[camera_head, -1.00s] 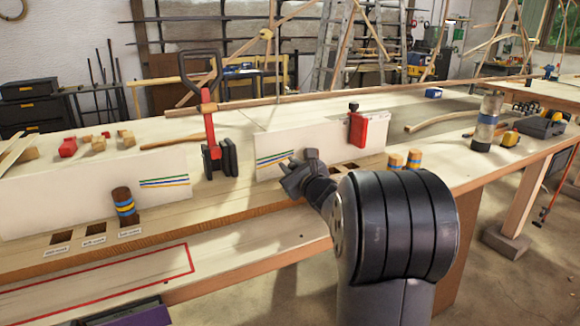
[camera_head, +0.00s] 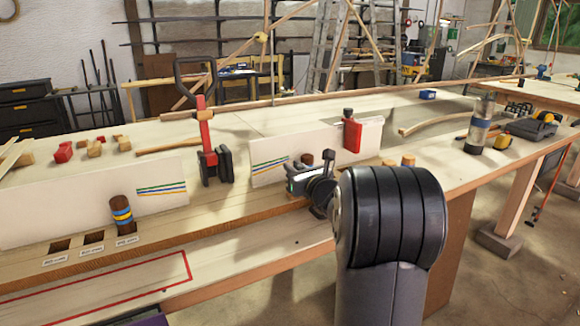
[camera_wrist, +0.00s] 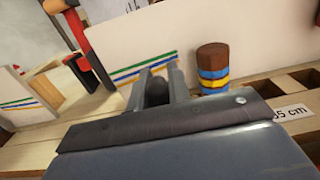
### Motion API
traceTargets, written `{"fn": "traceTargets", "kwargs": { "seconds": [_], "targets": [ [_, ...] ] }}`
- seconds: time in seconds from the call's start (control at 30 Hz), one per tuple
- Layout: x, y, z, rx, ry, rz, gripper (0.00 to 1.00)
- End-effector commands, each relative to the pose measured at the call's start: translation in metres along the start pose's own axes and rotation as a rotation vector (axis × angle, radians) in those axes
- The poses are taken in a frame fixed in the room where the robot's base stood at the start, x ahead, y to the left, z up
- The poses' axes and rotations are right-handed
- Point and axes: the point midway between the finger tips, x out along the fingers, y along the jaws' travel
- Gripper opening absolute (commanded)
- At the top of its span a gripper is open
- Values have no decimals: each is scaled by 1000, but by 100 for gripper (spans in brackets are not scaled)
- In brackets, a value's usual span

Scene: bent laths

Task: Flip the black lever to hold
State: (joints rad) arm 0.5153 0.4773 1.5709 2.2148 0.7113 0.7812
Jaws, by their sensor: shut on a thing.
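My gripper (camera_head: 297,178) is low over the bench's front strip, before the right white board. It also shows in the wrist view (camera_wrist: 160,82), its fingers close together on a dark rounded piece (camera_wrist: 156,93). I cannot tell whether this is the black lever; the fingers hide most of it. A red clamp (camera_head: 206,130) with a black looped handle (camera_head: 194,75) stands between the two white boards, left of my gripper. No marking that reads hold is legible.
A brown peg with blue and yellow bands (camera_wrist: 212,70) stands close right of the fingers in the wrist view, by a label (camera_wrist: 283,114). Another banded peg (camera_head: 121,211) stands at left.

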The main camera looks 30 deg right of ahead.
Motion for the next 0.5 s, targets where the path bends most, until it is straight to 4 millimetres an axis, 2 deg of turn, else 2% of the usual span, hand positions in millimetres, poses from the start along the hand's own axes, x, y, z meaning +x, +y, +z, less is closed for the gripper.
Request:
{"fn": "traceTargets", "kwargs": {
  "seconds": [0.2, 0.5],
  "targets": [
    [0, -9, 0, 123, 1, -1, 0],
    [0, -14, -1, 200, 1, -1, 0]
  ]
}}
